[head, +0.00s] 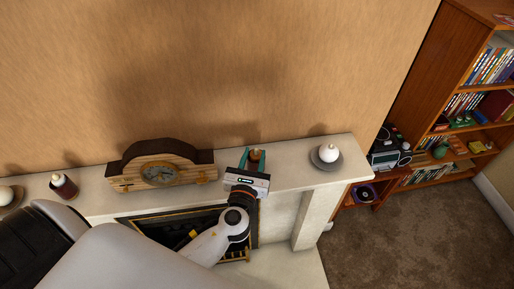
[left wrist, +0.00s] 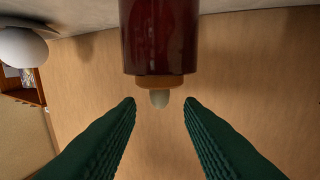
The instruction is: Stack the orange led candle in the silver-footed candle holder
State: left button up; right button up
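A dark red cylinder (left wrist: 160,35) stands on the mantel right of the clock. An orange-brown piece (left wrist: 158,81) with a pale flame-like tip (left wrist: 160,98) shows at its mouth, apparently the orange candle sitting in the holder. How deep it sits is hidden. In the head view this orange-brown top (head: 256,156) shows between my left fingers. My left gripper (head: 253,160) is open, its green fingers (left wrist: 160,105) on either side of the tip with gaps. The cylinder's foot is out of view, so I cannot see silver. My right gripper is not in view.
On the mantel (head: 296,172) stand a wooden clock (head: 158,174), a dark red jar (head: 64,187) with a pale top, a white ball candle (head: 329,153) on a grey saucer, and a white round thing (head: 6,195) at far left. A wall rises behind; a bookshelf (head: 425,60) stands right.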

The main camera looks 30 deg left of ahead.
pick_arm(q)
jog(key=b+v, duration=0.1)
jog(key=v, duration=0.6)
jog(key=shift+b, duration=0.3)
